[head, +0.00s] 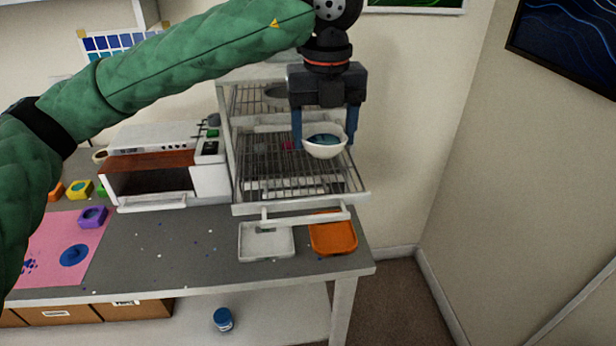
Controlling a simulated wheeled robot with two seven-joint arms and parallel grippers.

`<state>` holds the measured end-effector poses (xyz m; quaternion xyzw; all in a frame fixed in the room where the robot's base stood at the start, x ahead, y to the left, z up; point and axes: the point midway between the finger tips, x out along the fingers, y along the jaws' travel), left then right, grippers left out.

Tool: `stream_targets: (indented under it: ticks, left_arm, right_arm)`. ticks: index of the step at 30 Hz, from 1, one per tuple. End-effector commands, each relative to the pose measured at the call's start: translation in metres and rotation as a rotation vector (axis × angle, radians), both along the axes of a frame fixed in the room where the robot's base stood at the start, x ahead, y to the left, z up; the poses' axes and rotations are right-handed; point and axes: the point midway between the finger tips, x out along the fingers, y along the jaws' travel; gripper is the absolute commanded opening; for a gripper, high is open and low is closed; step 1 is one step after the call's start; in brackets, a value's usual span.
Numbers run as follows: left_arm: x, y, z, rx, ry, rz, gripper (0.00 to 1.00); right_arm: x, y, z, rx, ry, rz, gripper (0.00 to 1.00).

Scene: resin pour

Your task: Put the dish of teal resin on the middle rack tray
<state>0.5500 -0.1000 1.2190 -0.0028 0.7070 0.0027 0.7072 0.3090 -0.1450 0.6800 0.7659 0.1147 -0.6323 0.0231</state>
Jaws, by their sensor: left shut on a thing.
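My left gripper (325,132) comes down from above with its blue fingers on either side of a white dish (325,151) and is shut on it. The dish is about level and holds dark teal resin (323,139). It is over the right part of a wire rack tray (262,172) that is pulled out of the rack (226,130). I cannot tell whether the dish touches the wires. An upper wire tray (245,97) with a dark round thing on it shows above. My right gripper is not in view.
A pink mat (50,238) with a purple mould (93,217) is at left. The wall is close on the right.

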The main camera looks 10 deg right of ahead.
Motion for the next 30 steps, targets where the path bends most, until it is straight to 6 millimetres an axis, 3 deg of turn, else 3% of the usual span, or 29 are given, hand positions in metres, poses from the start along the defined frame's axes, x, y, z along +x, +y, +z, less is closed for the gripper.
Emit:
stream_targets:
  ticks: [4, 10, 24, 30]
  left_arm:
    - [0.004, 0.008, -0.004, 0.000, 0.001, -0.006, 0.43]
    - [0.024, 0.039, -0.024, 0.002, 0.003, -0.004, 0.43]
    - [0.057, 0.091, -0.063, 0.001, 0.002, -0.006, 0.43]
    - [0.061, 0.096, -0.072, 0.000, 0.000, -0.008, 0.43]
  right_arm:
    - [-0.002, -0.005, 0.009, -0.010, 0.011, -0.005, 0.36]
    - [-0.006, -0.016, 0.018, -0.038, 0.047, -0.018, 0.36]
    - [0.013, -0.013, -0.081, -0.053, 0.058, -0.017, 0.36]
    - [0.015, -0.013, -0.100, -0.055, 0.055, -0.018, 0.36]
